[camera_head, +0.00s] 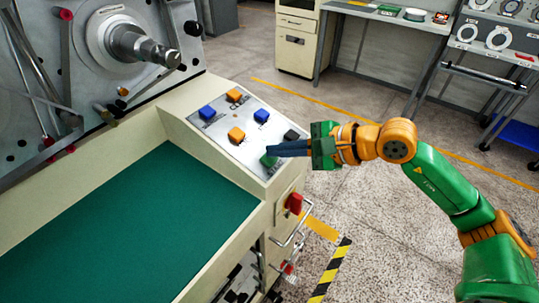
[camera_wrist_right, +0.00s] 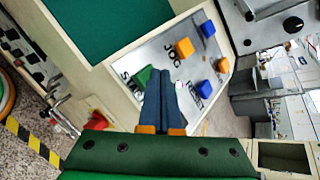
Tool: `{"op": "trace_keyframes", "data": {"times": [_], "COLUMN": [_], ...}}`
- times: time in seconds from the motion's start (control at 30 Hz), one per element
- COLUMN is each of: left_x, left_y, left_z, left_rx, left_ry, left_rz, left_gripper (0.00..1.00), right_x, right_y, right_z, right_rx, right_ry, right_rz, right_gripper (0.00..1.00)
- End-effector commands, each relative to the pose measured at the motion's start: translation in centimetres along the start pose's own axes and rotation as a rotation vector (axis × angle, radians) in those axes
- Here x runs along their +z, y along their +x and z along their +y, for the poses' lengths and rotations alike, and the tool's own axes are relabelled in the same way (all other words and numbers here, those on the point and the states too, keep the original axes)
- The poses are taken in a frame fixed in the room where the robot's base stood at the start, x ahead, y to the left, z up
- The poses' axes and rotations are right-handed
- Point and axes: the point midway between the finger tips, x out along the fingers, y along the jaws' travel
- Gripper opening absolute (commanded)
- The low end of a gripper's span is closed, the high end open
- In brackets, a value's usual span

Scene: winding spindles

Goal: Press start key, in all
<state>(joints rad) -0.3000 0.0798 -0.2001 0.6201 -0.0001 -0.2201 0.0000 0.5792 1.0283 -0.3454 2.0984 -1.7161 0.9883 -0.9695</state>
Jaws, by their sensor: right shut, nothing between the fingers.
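The green start key (camera_head: 268,160) is on the sloped control panel (camera_head: 220,128) at its lower right corner. It also shows in the wrist view (camera_wrist_right: 143,76), beside a label reading START. My right gripper (camera_head: 272,150) is shut and empty, with its dark fingers reaching in from the right over the key's corner of the panel. In the wrist view its fingertips (camera_wrist_right: 159,70) lie just right of the green key. I cannot tell whether they touch the panel or the key. My left gripper is not in view.
A red switch (camera_head: 294,203) and a metal handle (camera_head: 288,236) stick out on the machine's side below. A spindle (camera_head: 145,45) stands at upper left.

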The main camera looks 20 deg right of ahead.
Motion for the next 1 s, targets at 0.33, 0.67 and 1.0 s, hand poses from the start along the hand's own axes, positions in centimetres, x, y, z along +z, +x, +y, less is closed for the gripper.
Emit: {"op": "trace_keyframes", "data": {"times": [0.33,0.67,1.0], "left_x": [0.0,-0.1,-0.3], "left_y": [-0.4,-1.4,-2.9], "left_z": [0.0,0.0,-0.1], "left_rx": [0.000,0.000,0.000], "left_ry": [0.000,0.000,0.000], "left_rz": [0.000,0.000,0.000], "left_gripper": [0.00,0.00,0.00], "right_x": [0.5,1.4,3.0], "right_y": [-0.6,-1.9,-4.1], "right_z": [-0.5,-1.5,-3.1], "right_rx": [-0.001,-0.003,-0.003], "right_ry": [-0.001,-0.003,-0.002], "right_rz": [0.000,0.000,0.000], "right_gripper": [0.00,0.00,0.00]}}
